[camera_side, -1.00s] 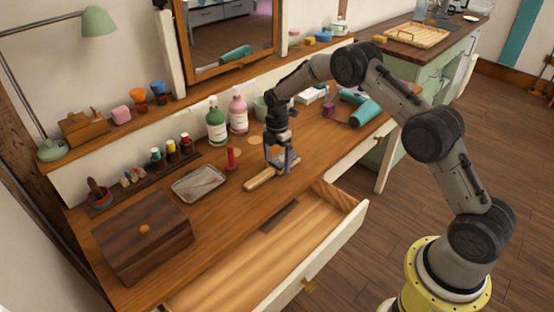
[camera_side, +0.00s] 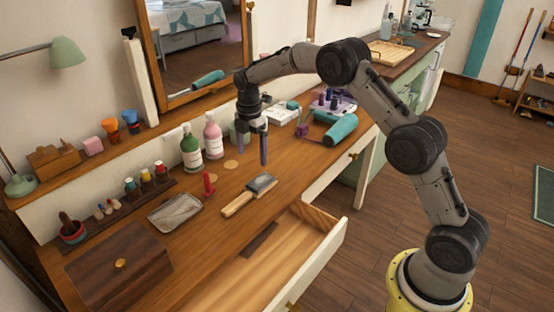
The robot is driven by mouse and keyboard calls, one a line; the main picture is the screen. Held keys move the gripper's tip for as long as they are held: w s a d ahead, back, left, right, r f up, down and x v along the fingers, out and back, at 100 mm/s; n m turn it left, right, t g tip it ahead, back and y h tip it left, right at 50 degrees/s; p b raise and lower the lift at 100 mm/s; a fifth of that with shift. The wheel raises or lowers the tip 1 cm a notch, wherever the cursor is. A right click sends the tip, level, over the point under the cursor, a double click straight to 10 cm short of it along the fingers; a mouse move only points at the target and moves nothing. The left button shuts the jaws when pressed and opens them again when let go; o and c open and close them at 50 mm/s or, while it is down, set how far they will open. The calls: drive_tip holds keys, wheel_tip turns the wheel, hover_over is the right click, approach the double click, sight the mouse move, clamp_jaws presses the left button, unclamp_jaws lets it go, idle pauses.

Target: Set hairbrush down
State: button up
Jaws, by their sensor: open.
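The hairbrush (camera_side: 249,194) lies on the wooden tabletop near the front edge, just behind the open drawer. It has a pale wooden handle pointing to the lower left and a dark head to the upper right. My gripper (camera_side: 252,160) is open and empty, pointing down above the tabletop, behind the brush head and apart from it.
An open drawer (camera_side: 272,262) juts out in front. A red candle-like item (camera_side: 208,184), a metal tray (camera_side: 175,213) and a dark wooden box (camera_side: 119,264) stand left. Green (camera_side: 191,148) and pink (camera_side: 213,136) bottles stand behind. A teal hairdryer (camera_side: 340,129) lies right.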

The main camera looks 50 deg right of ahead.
drive_tip(key=s+a+r+m+t, duration=0.35)
drive_tip(key=s+r+m, duration=0.55)
drive_tip(key=s+r, duration=0.85)
drive_tip(key=s+a+f+m+t, duration=0.1)
drive_tip(key=s+m, duration=0.8)
drive_tip(key=s, duration=1.2)
drive_tip(key=shift+a+t, duration=0.55)
drive_tip(key=shift+a, duration=0.45)
